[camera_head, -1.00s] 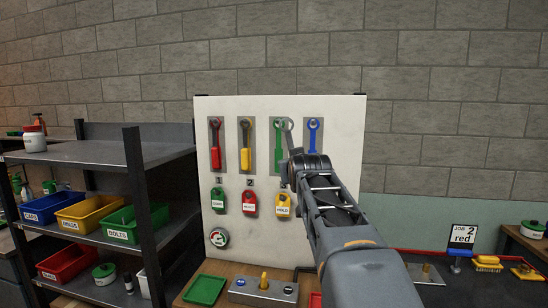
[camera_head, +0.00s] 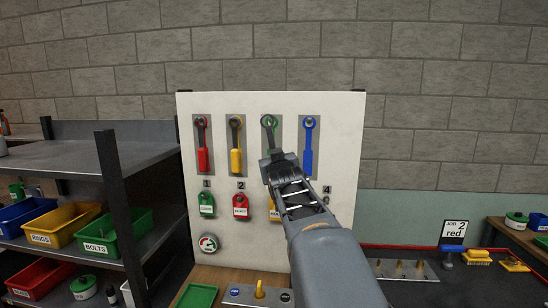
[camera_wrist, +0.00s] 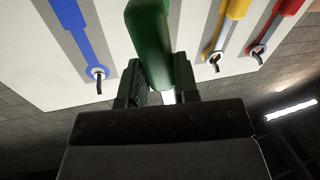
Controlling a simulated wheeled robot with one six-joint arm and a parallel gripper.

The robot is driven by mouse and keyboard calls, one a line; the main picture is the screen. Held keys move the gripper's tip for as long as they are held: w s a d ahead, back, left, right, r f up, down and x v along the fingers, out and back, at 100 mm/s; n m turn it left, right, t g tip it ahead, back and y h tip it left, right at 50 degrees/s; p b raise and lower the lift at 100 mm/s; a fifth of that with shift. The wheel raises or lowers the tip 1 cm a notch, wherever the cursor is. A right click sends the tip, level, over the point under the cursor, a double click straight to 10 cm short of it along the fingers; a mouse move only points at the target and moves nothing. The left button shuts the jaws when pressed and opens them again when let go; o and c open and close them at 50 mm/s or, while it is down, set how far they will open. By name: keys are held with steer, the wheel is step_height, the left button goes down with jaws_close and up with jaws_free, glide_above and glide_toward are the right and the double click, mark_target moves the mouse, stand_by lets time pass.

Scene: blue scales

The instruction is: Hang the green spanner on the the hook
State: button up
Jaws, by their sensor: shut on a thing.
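The green spanner's thick green handle (camera_wrist: 150,45) is between my gripper's fingers (camera_wrist: 162,92) in the wrist view, and my gripper is shut on it. In the head view my gripper (camera_head: 278,162) is in front of the white tool board (camera_head: 345,130), below the spanner's ring end (camera_head: 269,130). The ring overlaps the third tool place, between the yellow and blue spanners. The hook there is hidden, so I cannot tell whether the ring is around it. The handle is mostly hidden by my gripper in the head view.
Red (camera_head: 202,158), yellow (camera_head: 236,160) and blue (camera_head: 309,150) spanners hang on the board beside that place. Coloured padlock-shaped tags, including a green one (camera_head: 207,205), hang below. A dark shelf with bins (camera_head: 125,230) stands at left; a bench lies below the board.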

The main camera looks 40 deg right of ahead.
steer(key=s+d+p+x, duration=0.1)
steer(key=p+x, duration=0.4)
steer(key=x, duration=0.3)
steer(key=shift+d+f, duration=0.45)
steer(key=shift+w, duration=0.2)
stand_by(0.4)
stand_by(0.3)
steer(key=o, duration=1.1)
steer(key=shift+f, duration=0.1)
steer(key=shift+s+a, duration=0.1)
steer(key=shift+s, duration=0.05)
stand_by(0.6)
steer(key=shift+w+a+b+v, duration=0.15)
steer(key=shift+a+b+v, duration=0.1)
steer(key=shift+b+v, duration=0.75)
steer(key=shift+w+a+b+v, duration=0.1)
steer(key=shift+a+b+v, duration=0.1)
steer(key=shift+b+v, duration=0.75)
steer(key=shift+w+a+b+v, duration=0.2)
steer(key=shift+b+v, duration=0.45)
steer(key=shift+v, duration=0.65)
